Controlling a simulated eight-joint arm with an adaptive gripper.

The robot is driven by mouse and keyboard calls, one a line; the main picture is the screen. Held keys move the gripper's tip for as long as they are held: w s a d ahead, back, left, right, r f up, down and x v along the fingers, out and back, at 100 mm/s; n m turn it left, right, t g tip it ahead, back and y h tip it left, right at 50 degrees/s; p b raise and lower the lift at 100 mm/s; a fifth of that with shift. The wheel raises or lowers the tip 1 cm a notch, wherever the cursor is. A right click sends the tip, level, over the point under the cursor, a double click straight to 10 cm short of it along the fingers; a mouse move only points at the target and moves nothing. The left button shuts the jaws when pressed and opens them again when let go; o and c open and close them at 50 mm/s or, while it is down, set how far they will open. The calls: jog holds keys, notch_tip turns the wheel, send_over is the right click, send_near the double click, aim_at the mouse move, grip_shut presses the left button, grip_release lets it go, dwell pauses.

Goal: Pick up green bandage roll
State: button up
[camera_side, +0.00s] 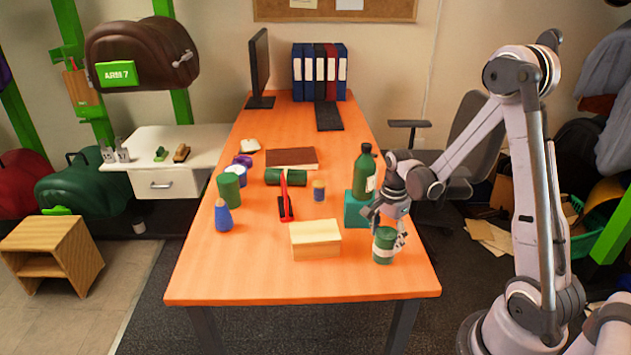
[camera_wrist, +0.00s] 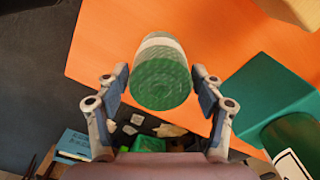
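The green bandage roll (camera_side: 384,246) stands upright near the front right corner of the orange table, a green textured cylinder with a white band. In the wrist view the roll (camera_wrist: 161,80) sits between the fingers, its round green top facing the camera. My gripper (camera_side: 388,225) is at the roll's upper part, pointing down. In the wrist view my gripper (camera_wrist: 160,76) is open, with a finger on each side of the roll and a small gap visible at both sides.
A teal box (camera_side: 357,209) and a green bottle (camera_side: 364,172) stand close behind the roll. A pale yellow box (camera_side: 315,240) is to its left. A red-and-black tool (camera_side: 285,198), a blue bottle (camera_side: 223,216) and a green cylinder (camera_side: 229,191) are farther left.

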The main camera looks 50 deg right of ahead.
jog(key=c, duration=0.6)
jog(key=shift+r, duration=0.1)
